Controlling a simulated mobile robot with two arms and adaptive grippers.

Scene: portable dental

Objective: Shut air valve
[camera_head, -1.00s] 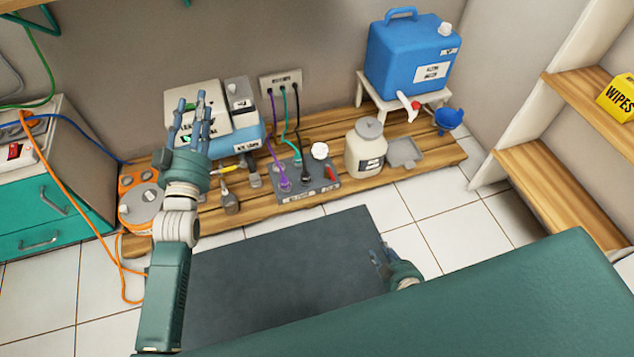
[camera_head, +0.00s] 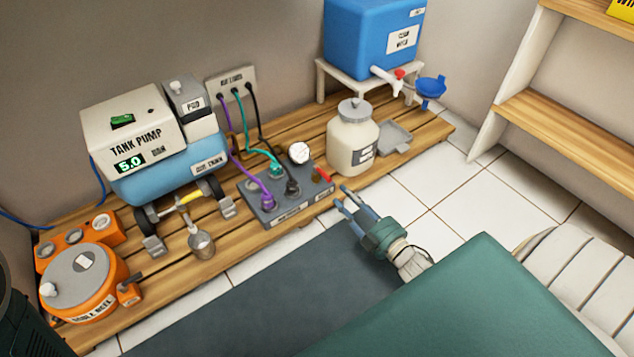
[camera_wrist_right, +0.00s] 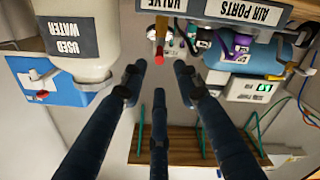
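The grey port block (camera_head: 285,198) sits on the wooden pallet. It carries a white gauge (camera_head: 299,152) and, at its right end, a red valve lever (camera_head: 324,174). In the right wrist view the lever (camera_wrist_right: 160,30) appears upside down with a brass part, near a label reading "VALVE". My right gripper (camera_head: 346,199) is just right of and in front of the block, with its fingers pointing toward it. Its three fingers (camera_wrist_right: 160,88) are spread and empty, apart from the lever. My left gripper is out of view.
A cream jar (camera_head: 352,142) marked "USED WATER" stands right of the block, near my right gripper. Purple, green and black hoses rise from the block to a wall plate (camera_head: 231,86). The tank pump (camera_head: 135,128) and an orange reel (camera_head: 88,285) are left. The dark mat (camera_head: 290,300) is clear.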

